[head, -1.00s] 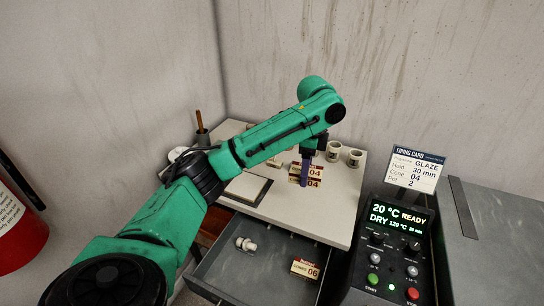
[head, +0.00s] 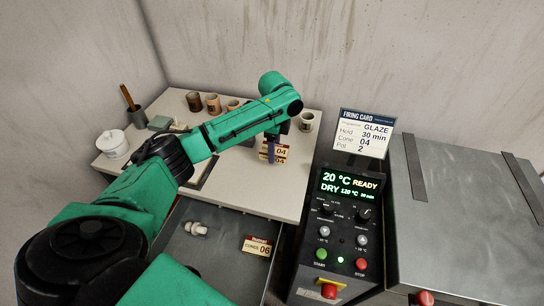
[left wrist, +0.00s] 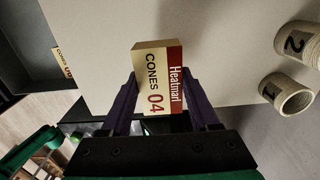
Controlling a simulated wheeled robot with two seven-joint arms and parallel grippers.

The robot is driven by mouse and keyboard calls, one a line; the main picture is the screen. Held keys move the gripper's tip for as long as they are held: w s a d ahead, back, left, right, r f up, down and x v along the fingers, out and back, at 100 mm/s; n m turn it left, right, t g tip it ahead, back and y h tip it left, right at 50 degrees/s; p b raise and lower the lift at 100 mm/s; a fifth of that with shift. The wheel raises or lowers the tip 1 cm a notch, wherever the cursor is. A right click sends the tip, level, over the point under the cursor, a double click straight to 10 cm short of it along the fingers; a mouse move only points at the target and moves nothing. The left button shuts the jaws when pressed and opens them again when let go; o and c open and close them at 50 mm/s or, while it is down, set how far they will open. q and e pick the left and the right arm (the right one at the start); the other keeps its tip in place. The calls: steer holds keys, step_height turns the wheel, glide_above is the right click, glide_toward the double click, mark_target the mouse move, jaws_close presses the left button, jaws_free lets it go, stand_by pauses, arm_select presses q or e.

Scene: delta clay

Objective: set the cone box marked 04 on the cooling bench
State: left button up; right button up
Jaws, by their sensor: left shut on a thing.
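My left gripper (head: 272,148) is shut on a cream and red cone box marked 04 (head: 281,153). The left wrist view shows the box (left wrist: 158,80) between the two purple fingers (left wrist: 163,112), with "CONES 04" on its face. In the head view the box is over the right part of a pale-topped bench (head: 250,190). A second "04" shows just below the first; I cannot tell whether it is another face or another box. Whether the box touches the bench is unclear. My right gripper is not in view.
An open grey drawer (head: 215,255) below the bench holds a box marked 06 (head: 257,246) and a small white object (head: 196,228). Several cups, including one at the back right (head: 306,121), stand on the bench. A control panel (head: 345,215) and grey cabinet (head: 465,230) stand right.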

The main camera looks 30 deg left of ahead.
mark_target(274, 167)
arm_select(q)
step_height(274, 167, down, 4)
steer(key=shift+s+f, duration=0.1)
steer(key=shift+f, duration=0.55)
steer(key=o, duration=1.5)
steer(key=shift+c, duration=0.2)
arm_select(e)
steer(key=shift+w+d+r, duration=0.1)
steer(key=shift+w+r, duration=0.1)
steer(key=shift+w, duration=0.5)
arm_select(q)
step_height(274, 167, up, 12)
steer(key=shift+r+b, duration=0.15)
steer(key=shift+b, duration=0.15)
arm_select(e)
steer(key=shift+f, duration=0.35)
